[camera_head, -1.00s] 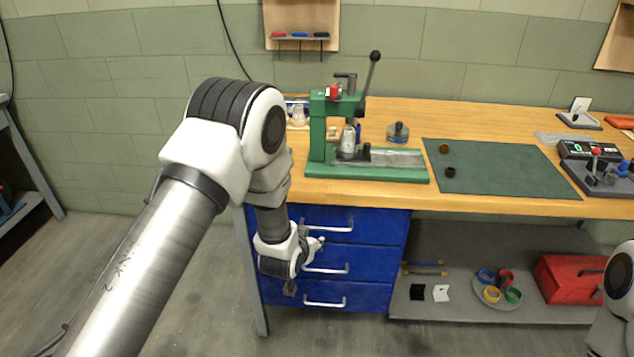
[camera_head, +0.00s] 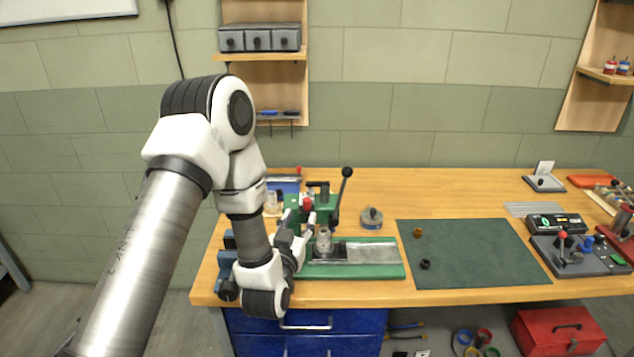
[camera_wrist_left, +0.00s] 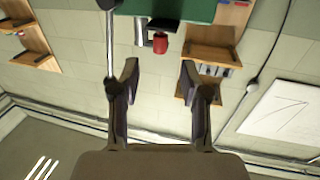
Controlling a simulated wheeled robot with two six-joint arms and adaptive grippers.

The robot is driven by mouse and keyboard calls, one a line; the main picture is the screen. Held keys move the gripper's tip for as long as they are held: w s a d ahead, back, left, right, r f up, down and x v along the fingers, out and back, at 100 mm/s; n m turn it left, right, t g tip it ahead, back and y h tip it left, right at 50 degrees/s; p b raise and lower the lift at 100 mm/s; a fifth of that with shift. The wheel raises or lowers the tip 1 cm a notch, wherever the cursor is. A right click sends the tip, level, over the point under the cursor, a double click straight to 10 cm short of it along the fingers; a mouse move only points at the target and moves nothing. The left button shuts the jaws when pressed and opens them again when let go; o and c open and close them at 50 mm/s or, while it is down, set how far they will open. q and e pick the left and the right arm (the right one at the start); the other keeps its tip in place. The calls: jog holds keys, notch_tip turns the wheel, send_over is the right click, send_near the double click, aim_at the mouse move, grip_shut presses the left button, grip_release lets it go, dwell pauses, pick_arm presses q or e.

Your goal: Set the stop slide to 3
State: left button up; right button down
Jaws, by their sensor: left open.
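A green lever press (camera_head: 385,271) stands near the left end of the wooden bench. It has a black-knobbed lever, a red part on its head and a grey metal rail along its base. A small dark block (camera_head: 340,248) sits on the rail; I cannot tell surely that it is the stop slide, and no number is readable. My left gripper (camera_head: 296,216) is in front of the press head, hiding part of it. In the left wrist view its fingers (camera_wrist_left: 159,68) are open and empty, with the red part (camera_wrist_left: 160,42) beyond the gap. My right gripper is out of view.
A dark green mat (camera_head: 470,262) with two small rings lies right of the press. A round metal piece (camera_head: 371,218) stands behind the rail. A control box (camera_head: 580,255) is at the far right. A wooden wall shelf (camera_head: 262,55) hangs behind the press.

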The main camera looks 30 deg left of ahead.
aim_at(306, 205)
pick_arm(q)
jog(key=p+x, duration=0.2)
jog(key=x, duration=0.4)
jog(key=shift+w+a+f, duration=0.15)
jog(key=shift+w, duration=0.2)
jog(key=shift+w+a, duration=0.15)
jog(key=shift+w, duration=0.2)
jog(key=shift+f, duration=0.1)
grip_shut()
